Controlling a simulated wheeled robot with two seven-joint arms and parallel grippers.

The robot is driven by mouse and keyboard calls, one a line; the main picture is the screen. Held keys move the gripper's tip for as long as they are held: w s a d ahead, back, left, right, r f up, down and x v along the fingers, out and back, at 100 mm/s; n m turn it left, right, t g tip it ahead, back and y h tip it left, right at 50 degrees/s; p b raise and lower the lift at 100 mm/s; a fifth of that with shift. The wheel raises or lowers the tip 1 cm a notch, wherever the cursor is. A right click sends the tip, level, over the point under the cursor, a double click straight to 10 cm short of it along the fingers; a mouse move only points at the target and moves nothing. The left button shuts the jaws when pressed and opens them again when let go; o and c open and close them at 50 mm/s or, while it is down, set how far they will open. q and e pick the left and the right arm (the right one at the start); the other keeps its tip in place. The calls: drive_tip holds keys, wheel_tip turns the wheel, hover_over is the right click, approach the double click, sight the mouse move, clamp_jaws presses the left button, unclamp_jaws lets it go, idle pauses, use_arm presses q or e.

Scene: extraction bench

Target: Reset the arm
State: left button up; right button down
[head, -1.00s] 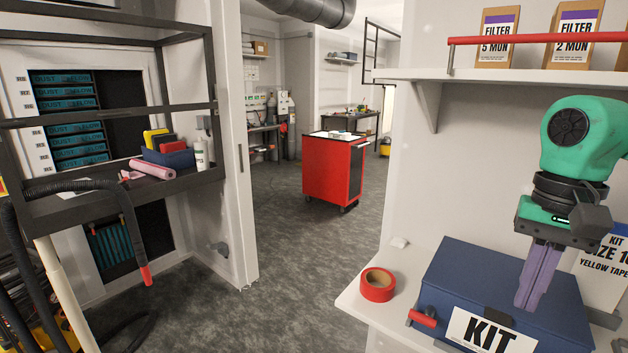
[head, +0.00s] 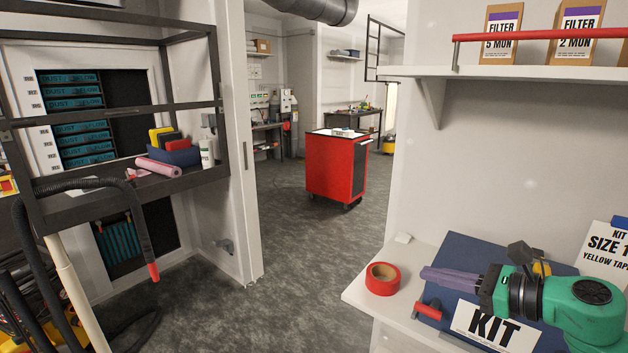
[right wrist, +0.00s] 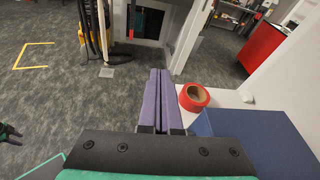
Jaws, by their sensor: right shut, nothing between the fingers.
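My right arm is green, with a right gripper (head: 452,280) that has purple fingers. In the head view it comes in from the lower right and lies nearly level, its fingers pointing left above the blue kit case (head: 462,250). The fingers are shut together with nothing between them. They also show shut in the right wrist view (right wrist: 160,98), pointing away over the floor beside the shelf.
A roll of red tape (head: 382,278) sits on the white shelf (head: 400,310), just left of the fingertips. Filter boxes (head: 501,35) stand on the upper shelf. A red cart (head: 335,167) stands farther back on open floor.

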drive_tip(key=w+d+f+m+t+h, duration=0.2)
drive_tip(key=d+f+m+t+h, duration=0.45)
drive_tip(key=m, duration=1.15)
drive_tip(key=s+d+f+m+g+h, duration=0.3)
drive_tip(key=s+f+m+g+h, duration=0.25)
drive_tip(key=f+m, duration=0.7)
drive_tip(key=s+a+f+m+g+y, duration=0.1)
drive_tip(key=s+a+f+m+g, duration=0.35)
drive_tip(key=s+m, duration=0.35)
drive_tip(key=s+a+f+m+g+y, duration=0.1)
drive_tip(key=s+a+f+m+g, duration=0.4)
drive_tip(key=s, duration=0.4)
wheel_tip(320, 180, down, 23)
drive_tip(key=s, duration=0.2)
drive_tip(key=s+d+f+g+b, duration=0.1)
drive_tip(key=s+d+f, duration=0.2)
drive_tip(key=s+f, duration=1.3)
drive_tip(key=shift+s+d, duration=0.2)
drive_tip(key=shift+s, duration=0.4)
